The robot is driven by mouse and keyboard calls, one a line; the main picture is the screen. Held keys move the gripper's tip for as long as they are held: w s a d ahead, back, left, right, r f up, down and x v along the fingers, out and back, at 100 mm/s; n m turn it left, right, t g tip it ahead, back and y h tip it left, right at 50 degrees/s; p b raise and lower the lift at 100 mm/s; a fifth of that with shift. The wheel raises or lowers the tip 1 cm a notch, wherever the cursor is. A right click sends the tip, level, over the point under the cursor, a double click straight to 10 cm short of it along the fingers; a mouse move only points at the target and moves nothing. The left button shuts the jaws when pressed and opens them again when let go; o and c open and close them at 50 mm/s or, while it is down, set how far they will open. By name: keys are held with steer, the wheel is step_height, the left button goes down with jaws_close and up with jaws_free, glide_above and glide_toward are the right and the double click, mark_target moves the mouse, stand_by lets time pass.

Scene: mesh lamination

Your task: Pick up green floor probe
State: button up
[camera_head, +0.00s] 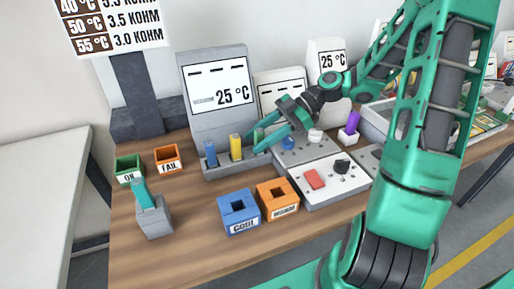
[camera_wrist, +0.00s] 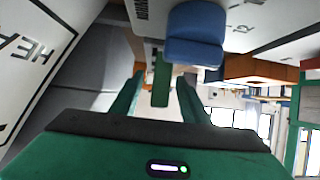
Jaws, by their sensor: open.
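The green floor probe (camera_head: 258,136) stands upright in the grey holder (camera_head: 236,166) at the foot of the tall 25 °C panel, at the right end of a row. The yellow probe (camera_head: 235,147) and blue probe (camera_head: 211,154) stand to its left. My gripper (camera_head: 272,138) is at the green probe from the right, its fingers partly covering it. In the wrist view the open fingers (camera_wrist: 157,92) have a green bar, apparently the green probe (camera_wrist: 161,80), in the gap between them. I cannot tell whether either finger touches it.
A blue COOL block (camera_head: 239,212) and an orange block (camera_head: 277,199) stand in front of the holder. A white panel (camera_head: 325,184) with red and black controls lies right. Green (camera_head: 129,169) and orange FAIL (camera_head: 168,159) bins, and a grey block with a teal handle (camera_head: 153,218), stand left.

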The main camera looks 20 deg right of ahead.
jaws_close()
